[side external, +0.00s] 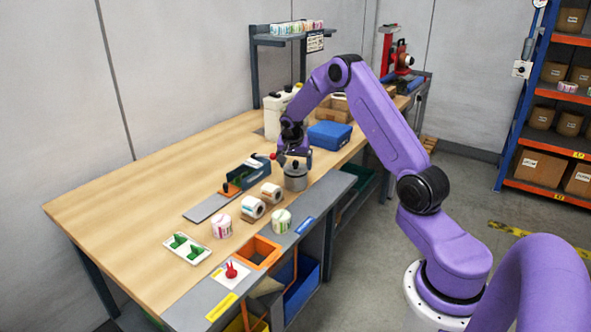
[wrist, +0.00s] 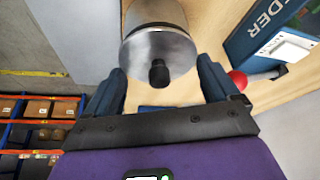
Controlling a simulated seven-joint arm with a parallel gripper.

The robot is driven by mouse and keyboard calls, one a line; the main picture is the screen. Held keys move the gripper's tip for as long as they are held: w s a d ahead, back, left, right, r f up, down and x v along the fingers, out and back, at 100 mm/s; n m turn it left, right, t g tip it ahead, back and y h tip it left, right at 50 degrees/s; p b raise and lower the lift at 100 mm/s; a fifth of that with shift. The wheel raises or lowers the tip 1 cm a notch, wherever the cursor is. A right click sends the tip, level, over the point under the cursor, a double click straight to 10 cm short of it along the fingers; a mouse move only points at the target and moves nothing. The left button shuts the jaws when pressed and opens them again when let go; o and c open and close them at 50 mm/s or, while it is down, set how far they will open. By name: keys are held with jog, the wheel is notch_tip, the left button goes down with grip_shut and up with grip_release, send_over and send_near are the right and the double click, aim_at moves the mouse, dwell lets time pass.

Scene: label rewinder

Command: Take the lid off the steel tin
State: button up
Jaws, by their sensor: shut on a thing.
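The steel tin (side external: 295,181) stands upright on the bench near its front edge. Its round steel lid (wrist: 140,52) with a black knob (wrist: 158,73) fills the middle of the wrist view. My gripper (side external: 295,161) is over the tin from above, one finger on each side of the lid.
A dark blue rewinder (side external: 250,178) with a red knob (wrist: 238,80) stands close beside the tin. Label rolls (side external: 253,207) lie in front. A blue box (side external: 330,135) and white jugs (side external: 273,118) stand behind. The bench's left part is clear.

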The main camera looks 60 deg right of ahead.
jog(key=shift+r, duration=0.15)
jog(key=shift+r, duration=0.55)
jog(key=s+a+r, duration=0.7)
jog(key=s+r, duration=0.4)
jog(key=s, duration=0.1)
send_over(316, 198)
jog(key=a, duration=0.1)
jog(key=f, duration=1.3)
jog(key=shift+s+a+f, duration=0.1)
jog(key=shift+s+f, duration=0.15)
jog(key=shift+f, duration=2.4)
jog(key=shift+f, duration=0.1)
